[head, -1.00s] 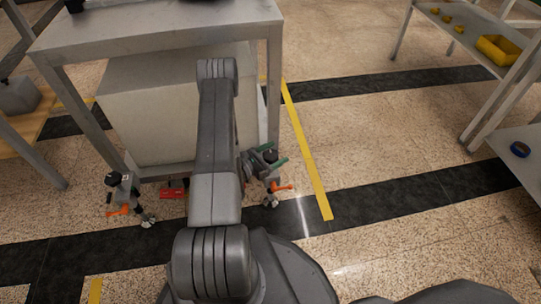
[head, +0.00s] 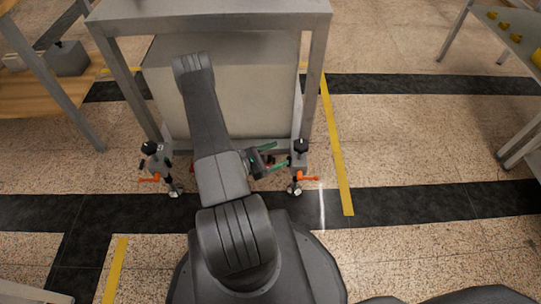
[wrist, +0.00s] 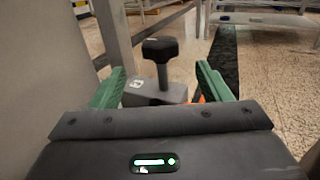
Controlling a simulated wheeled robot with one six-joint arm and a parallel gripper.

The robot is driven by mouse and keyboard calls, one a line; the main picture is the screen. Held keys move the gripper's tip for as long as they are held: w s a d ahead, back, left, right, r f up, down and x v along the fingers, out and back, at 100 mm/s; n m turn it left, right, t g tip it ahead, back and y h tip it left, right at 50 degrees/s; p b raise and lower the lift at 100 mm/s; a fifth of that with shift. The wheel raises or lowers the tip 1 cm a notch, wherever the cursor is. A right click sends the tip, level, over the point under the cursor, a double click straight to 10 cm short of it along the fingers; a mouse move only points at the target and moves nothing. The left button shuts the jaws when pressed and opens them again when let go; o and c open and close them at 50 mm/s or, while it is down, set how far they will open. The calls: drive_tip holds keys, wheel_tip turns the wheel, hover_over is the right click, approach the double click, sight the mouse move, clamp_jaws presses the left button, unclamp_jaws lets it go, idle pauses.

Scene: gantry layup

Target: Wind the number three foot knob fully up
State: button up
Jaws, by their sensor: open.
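The right-hand foot has a black knob (head: 301,146) on a grey bracket, with an orange lever (head: 307,178) below. In the wrist view the black knob (wrist: 160,49) stands upright on its stem above a grey block (wrist: 156,94) with a white label I cannot read clearly. My gripper (head: 275,156) is open, left of this foot. In the wrist view its green fingers (wrist: 160,74) lie either side of the stem and block, with the knob beyond them; contact is not visible. A second foot with a black knob (head: 149,147) stands at the left leg.
The feet belong to a grey metal table (head: 210,14) with a large pale box (head: 260,85) under it. A yellow floor strip (head: 337,150) runs right of the table. Floor at the right is open up to another bench (head: 505,28). A wooden-topped bench (head: 35,85) stands left.

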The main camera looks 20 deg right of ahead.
sight(304, 143)
drive_tip(key=shift+s+a, duration=0.15)
drive_tip(key=shift+a, duration=0.75)
drive_tip(key=shift+w+d+b, duration=0.4)
drive_tip(key=shift+d+b, duration=0.05)
drive_tip(key=shift+d, duration=1.75)
drive_tip(key=shift+w+d+b, duration=0.4)
drive_tip(key=shift+w+d, duration=0.05)
drive_tip(key=shift+d, duration=1.75)
drive_tip(key=shift+w+d+b, duration=0.4)
drive_tip(key=shift+d+b, duration=0.05)
drive_tip(key=shift+d, duration=1.75)
